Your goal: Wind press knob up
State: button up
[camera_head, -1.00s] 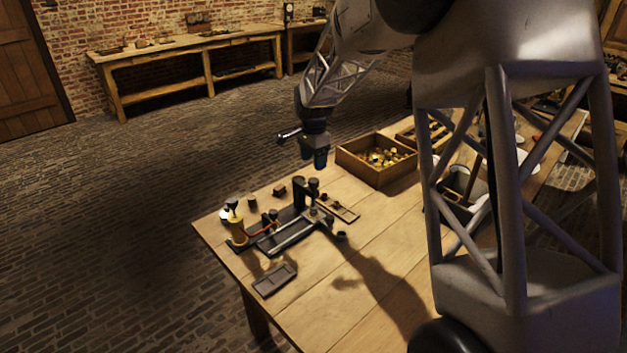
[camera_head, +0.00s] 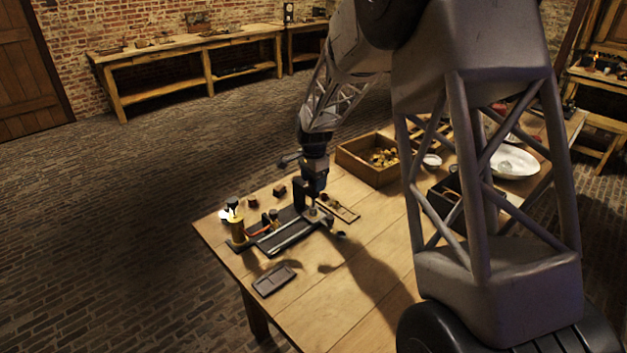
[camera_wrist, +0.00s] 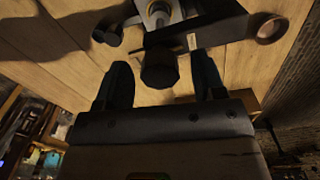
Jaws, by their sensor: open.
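The press stands on the wooden table, its dark upright (camera_head: 299,193) showing just left of my gripper in the head view. My gripper (camera_head: 314,195) points down over the press's top, where the knob is hidden in that view. In the wrist view the press knob (camera_wrist: 160,68) is a dark, short cylinder. It lies between the two dark fingers of my gripper (camera_wrist: 161,82), which stand apart with a gap on each side of it. The dark press beam (camera_wrist: 200,36) crosses just beyond the knob.
A dark base with rails (camera_head: 285,237) and a yellow coil (camera_head: 237,229) extend left of the press. A dark tray (camera_head: 274,280) lies in front. A wooden box of brass-coloured pieces (camera_head: 369,168) stands behind right. The table's front middle is clear.

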jog(key=c, duration=0.9)
jog(key=shift+n, duration=0.3)
jog(key=n, duration=2.1)
